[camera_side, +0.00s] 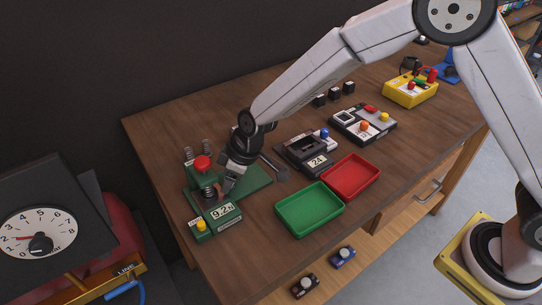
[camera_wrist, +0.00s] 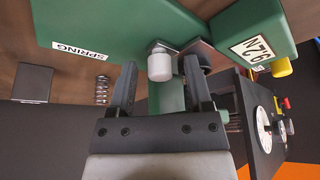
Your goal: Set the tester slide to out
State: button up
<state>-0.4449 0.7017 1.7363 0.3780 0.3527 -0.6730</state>
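The green spring tester (camera_side: 222,212) stands at the table's left end, with a red knob, a display reading 9.2N and a yellow button. In the wrist view its green body (camera_wrist: 100,25) carries a SPRING label. A white cylindrical knob (camera_wrist: 160,67) on a metal piece sits at the gap in the body; it looks like the slide's handle. My gripper (camera_wrist: 160,82) is open, its fingers apart on either side of this knob with gaps visible. In the side view my gripper (camera_side: 231,180) is low beside the tester and hides part of it.
A green tray (camera_side: 310,232) and a red tray (camera_side: 374,188) lie right of the tester. A dark device reading 24 (camera_side: 290,160) and a button panel (camera_side: 350,136) stand behind them. A dial unit (camera_side: 40,235) is at the left.

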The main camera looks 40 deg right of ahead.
grip_shut()
dwell(1.2)
